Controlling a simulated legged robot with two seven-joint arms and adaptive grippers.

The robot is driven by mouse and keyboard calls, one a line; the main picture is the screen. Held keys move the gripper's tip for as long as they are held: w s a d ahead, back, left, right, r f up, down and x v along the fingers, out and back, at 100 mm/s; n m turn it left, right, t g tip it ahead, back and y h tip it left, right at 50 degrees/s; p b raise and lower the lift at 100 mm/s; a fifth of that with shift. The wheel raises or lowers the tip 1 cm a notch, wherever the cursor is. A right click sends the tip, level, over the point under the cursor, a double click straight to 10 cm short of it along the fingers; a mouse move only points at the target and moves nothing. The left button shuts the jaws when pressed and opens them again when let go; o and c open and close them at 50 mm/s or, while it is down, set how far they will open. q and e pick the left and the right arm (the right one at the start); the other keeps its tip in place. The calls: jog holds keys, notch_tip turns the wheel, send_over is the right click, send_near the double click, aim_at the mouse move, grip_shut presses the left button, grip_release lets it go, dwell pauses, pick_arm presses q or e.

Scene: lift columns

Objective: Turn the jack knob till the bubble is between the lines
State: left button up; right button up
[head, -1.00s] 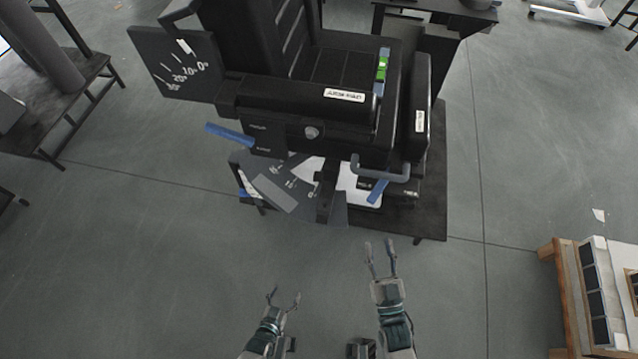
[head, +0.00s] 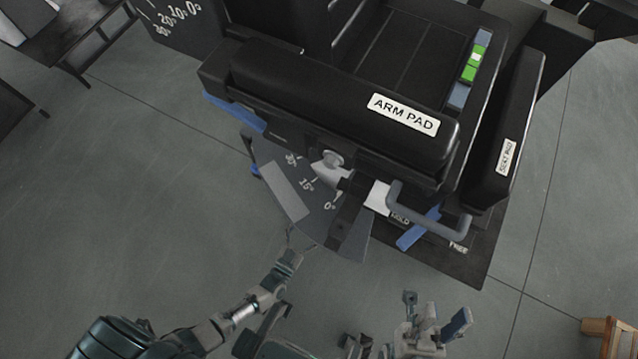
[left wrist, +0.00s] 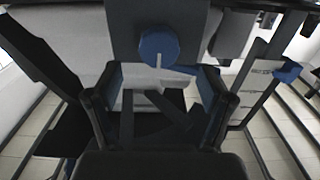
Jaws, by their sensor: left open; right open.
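The level vial (head: 475,62) is a green strip with blue ends on the black chair-like seat in the head view. A pale spot, seemingly the bubble, shows near the middle of the green; its lines are too small to make out. A round blue knob (left wrist: 159,48) with a pale pointer mark shows in the left wrist view, ahead of my left gripper (left wrist: 162,95), whose fingers are apart and empty. In the head view my left gripper (head: 300,240) is at the lower edge of the angle-scale plate. My right gripper (head: 433,312) is open and empty, lower right.
The arm pad (head: 345,98) and seat pad (head: 510,130) overhang the near side. A grey bar handle (head: 428,218), blue levers (head: 418,230) and the angle-scale plate (head: 318,195) stick out below. A wooden stand (head: 610,335) is at lower right.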

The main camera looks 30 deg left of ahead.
pick_arm(q)
jog(key=shift+w+d+b, duration=0.15)
jog(key=shift+w+b, duration=0.7)
jog(key=shift+w, duration=2.85)
jog(key=c, duration=1.2)
